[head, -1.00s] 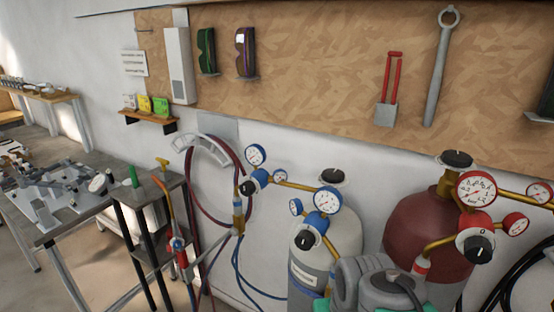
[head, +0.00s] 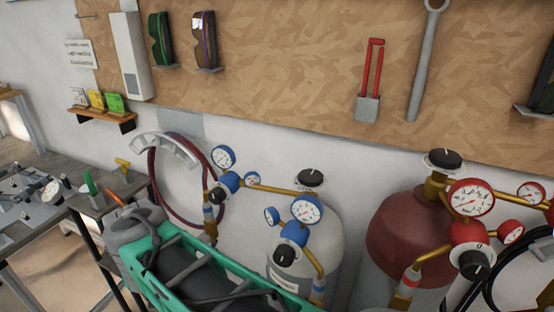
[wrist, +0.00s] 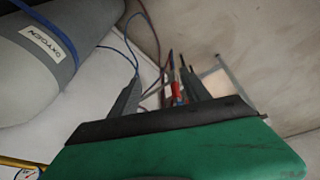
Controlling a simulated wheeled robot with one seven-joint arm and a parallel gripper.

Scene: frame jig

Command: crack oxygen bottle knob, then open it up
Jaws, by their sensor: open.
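The oxygen bottle (head: 328,232) is a pale grey cylinder standing against the wall. Its round black knob (head: 311,178) sits on top, in clear view. Blue-rimmed gauges and a regulator with a black dial (head: 284,256) are in front of it. In the wrist view the bottle (wrist: 35,55), labelled OXYGEN, lies at upper left, and its knob does not show. My gripper (wrist: 163,88) is open with nothing between its fingers, beside the bottle and apart from it. In the head view my green and grey arm covers the lower part of the bottle, and I cannot make out the fingertips.
A dark red bottle (head: 408,235) with red gauges (head: 470,198) stands to the right. Brass pipes (head: 272,187) run close to the oxygen knob. Hoses hang on a wall holder (head: 165,148) at left. A workbench (head: 35,200) is farther left. The wall above the knob is clear.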

